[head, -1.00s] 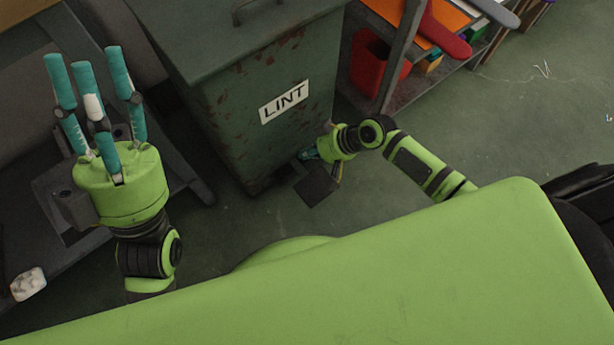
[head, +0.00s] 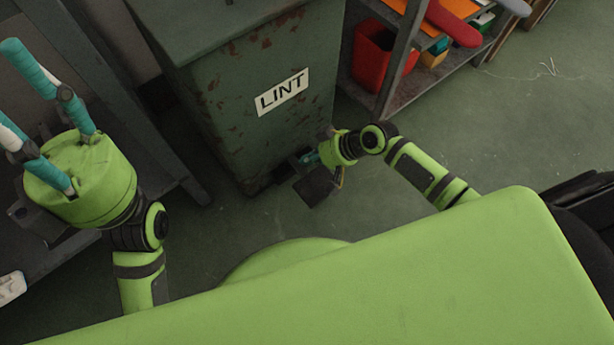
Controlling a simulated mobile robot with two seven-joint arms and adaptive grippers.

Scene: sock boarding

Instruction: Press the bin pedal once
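The green bin (head: 225,95) with rust patches and a white "LINT" label (head: 282,92) stands in the upper middle, its lid down. Its dark pedal (head: 315,186) sticks out low at the front. My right gripper (head: 308,159) is down at the bin's foot, just above or beside the pedal. Its fingers are mostly hidden by its own wrist, so I cannot tell contact or opening. My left gripper (head: 45,110) is raised at the left, with teal fingers pointing up and spread apart, empty; part of it is cut off by the picture edge.
A shelf rack (head: 393,75) with a red container (head: 371,58) stands right of the bin. A dark metal frame (head: 140,130) stands to the left, near my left arm. A white object (head: 11,288) lies at the left edge.

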